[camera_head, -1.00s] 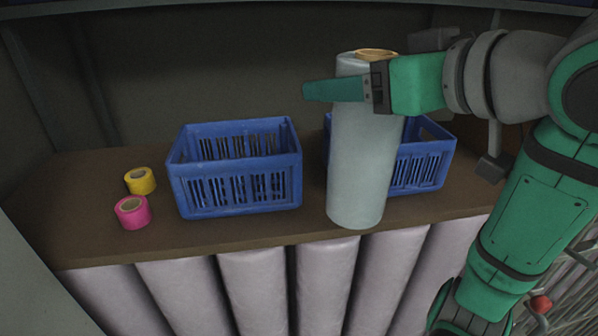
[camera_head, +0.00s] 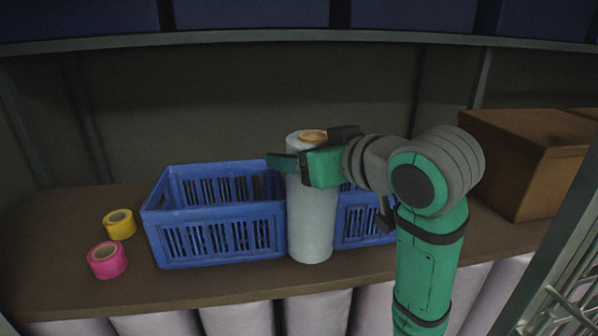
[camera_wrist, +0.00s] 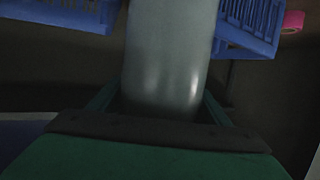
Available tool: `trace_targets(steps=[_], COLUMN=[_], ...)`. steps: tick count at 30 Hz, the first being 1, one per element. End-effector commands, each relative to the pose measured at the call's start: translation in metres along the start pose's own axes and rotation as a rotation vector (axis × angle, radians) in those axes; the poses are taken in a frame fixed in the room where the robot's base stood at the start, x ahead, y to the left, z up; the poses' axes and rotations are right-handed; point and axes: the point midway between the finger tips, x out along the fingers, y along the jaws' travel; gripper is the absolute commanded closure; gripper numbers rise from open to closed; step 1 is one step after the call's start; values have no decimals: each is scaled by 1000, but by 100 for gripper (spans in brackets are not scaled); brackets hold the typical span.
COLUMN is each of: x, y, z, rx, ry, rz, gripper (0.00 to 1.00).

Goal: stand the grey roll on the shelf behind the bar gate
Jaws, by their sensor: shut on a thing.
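The grey roll (camera_head: 311,222) stands upright in my grip, in front of the gap between two blue baskets. It also fills the upper middle of the wrist view (camera_wrist: 170,50). My gripper (camera_head: 291,164) is shut on it near its top. One finger shows at the roll's left; the other is hidden in the head view. The roll's lower end appears over the front part of the brown shelf (camera_head: 60,235); I cannot tell whether it touches. A barred metal gate (camera_head: 567,300) shows at the lower right, seen only in part.
The left blue basket (camera_head: 215,207) and right blue basket (camera_head: 362,222) stand close to the roll. Yellow tape (camera_head: 119,224) and pink tape (camera_head: 107,260) sit at the left. A cardboard box (camera_head: 525,160) is at the back right. More rolls (camera_head: 238,319) stand below the shelf.

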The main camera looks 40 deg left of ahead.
Motion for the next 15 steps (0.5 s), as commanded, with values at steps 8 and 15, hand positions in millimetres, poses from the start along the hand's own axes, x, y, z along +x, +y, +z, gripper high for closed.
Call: trace_targets(steps=[8, 15], x=[16, 22], y=[0, 1], z=[13, 37], rx=[1, 1], ry=[1, 3], rz=[2, 5], gripper=[90, 90])
